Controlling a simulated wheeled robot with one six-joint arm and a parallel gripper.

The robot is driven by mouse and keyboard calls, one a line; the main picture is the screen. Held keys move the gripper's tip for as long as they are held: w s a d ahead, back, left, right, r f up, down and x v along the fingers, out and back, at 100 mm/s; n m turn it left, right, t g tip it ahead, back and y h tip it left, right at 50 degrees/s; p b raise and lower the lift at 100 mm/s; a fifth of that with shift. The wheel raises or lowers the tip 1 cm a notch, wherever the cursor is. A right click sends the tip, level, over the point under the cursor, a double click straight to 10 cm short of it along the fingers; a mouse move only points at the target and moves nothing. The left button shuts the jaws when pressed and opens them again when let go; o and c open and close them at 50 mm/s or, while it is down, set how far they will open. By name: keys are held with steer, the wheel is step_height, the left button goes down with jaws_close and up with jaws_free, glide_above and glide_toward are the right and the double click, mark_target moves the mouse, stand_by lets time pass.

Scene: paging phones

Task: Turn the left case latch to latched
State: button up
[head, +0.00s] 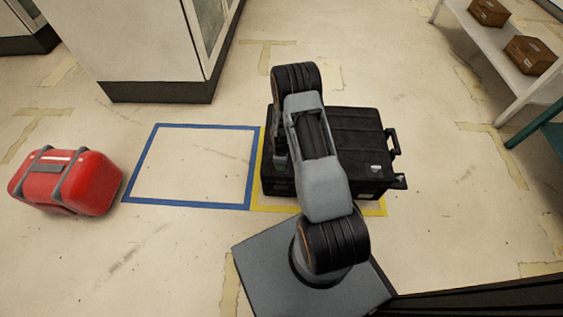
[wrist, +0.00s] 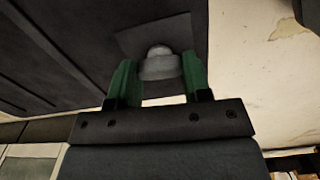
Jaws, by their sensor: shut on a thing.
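The black case (head: 352,132) stands on the floor inside a yellow-taped square, partly hidden behind my arm. In the wrist view its dark ribbed surface (wrist: 60,40) fills the upper left. A round grey latch knob (wrist: 160,68) sits on a dark square plate on the case. My gripper (wrist: 159,74) has its green fingers on either side of this knob and is shut on it. In the head view my arm hides the left latch and the fingertips. The latch's turned position cannot be told clearly. A small pale spot (head: 377,168) shows at the case's right front.
A red case (head: 78,183) with grey straps lies at the left. An empty blue-taped square (head: 190,165) is beside the yellow one (head: 375,207). A white cabinet (head: 150,45) stands behind; a shelf with brown boxes (head: 531,55) is at right.

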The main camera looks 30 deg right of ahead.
steer(key=shift+n, duration=0.6)
steer(key=o, duration=0.9)
steer(key=shift+r, duration=0.1)
step_height(320, 180, up, 14)
steer(key=p, duration=0.4)
steer(key=shift+p, duration=0.4)
